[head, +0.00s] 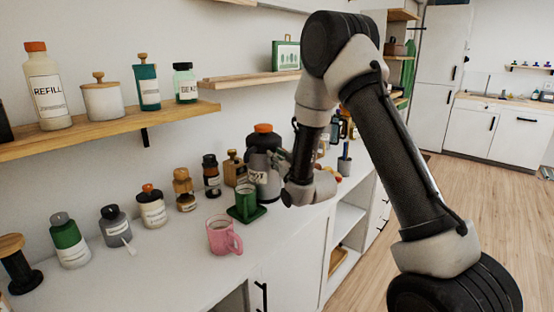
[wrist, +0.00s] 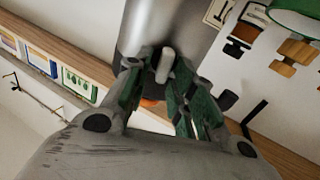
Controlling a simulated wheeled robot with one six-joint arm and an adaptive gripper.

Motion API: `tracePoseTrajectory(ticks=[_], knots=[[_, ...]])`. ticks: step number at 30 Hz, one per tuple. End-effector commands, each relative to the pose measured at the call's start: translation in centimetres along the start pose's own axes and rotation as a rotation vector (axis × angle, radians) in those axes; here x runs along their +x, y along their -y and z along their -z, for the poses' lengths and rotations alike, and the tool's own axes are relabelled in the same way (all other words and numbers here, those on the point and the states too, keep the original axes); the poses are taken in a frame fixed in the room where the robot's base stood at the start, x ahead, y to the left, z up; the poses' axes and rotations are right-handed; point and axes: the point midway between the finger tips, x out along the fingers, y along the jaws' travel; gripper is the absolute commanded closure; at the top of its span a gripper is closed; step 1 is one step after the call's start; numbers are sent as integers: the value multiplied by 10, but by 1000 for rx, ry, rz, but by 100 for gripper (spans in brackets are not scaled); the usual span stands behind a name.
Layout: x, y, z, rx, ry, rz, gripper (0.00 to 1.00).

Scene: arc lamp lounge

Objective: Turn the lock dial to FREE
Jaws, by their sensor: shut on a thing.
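A dark grey canister (head: 262,182) with an orange top (head: 263,128) and a pale label stands upright toward the far end of the counter. Its grey body (wrist: 190,22) also shows in the wrist view. My gripper (head: 280,157) is against the canister's right side. In the wrist view, my gripper (wrist: 160,72) has its fingers closed around a small light grey knob or peg (wrist: 166,63) in front of the body. It seems to be the lock dial. I cannot read a FREE mark or tell where the dial points.
Several jars, including a green-and-white one (head: 69,241), line the counter to the left. A wall shelf (head: 110,130) holds bottles above.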

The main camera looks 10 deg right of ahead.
Motion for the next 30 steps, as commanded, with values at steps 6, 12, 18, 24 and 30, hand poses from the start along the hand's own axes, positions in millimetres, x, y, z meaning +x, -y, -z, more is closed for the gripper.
tracePoseTrajectory(ticks=[6,12,18,24,30], knots=[[0,2,0,-146,0,0,99],[0,5,-1,-332,0,1,99],[0,8,-2,-523,1,1,99],[0,10,-4,-713,1,1,99],[0,12,-6,-903,1,1,99]])
